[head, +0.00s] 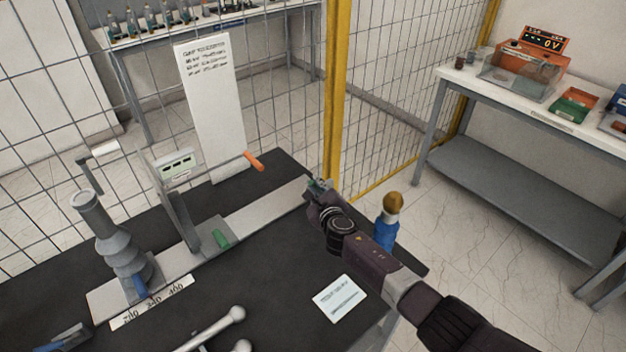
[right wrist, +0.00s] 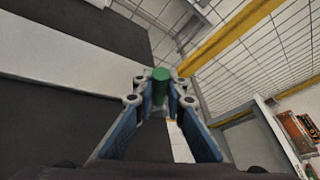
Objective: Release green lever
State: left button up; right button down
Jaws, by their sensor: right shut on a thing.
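My right gripper (head: 319,187) is at the right end of the pale rail (head: 265,216) on the black table. In the right wrist view, its fingers (right wrist: 160,100) are shut on a green cylindrical lever (right wrist: 160,74), whose rounded top shows between the fingertips. In the head view the fingers mostly hide this lever. My left gripper cannot be made out.
A grey ribbed bushing (head: 115,240) stands on the rail's left end. An orange-tipped rod (head: 254,161) sticks out from the upright. A blue bottle with a tan top (head: 388,222) is close beside my right arm. Wire fencing (head: 270,75) stands behind the table.

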jog(key=shift+d, duration=0.1)
dwell(0.4)
jog(key=c, duration=1.9)
grip_release()
jog(key=shift+c, duration=0.2)
jog(key=shift+v, duration=0.9)
jog(key=v, duration=1)
jog(key=shift+d+r, duration=0.1)
jog(key=shift+r, duration=0.05)
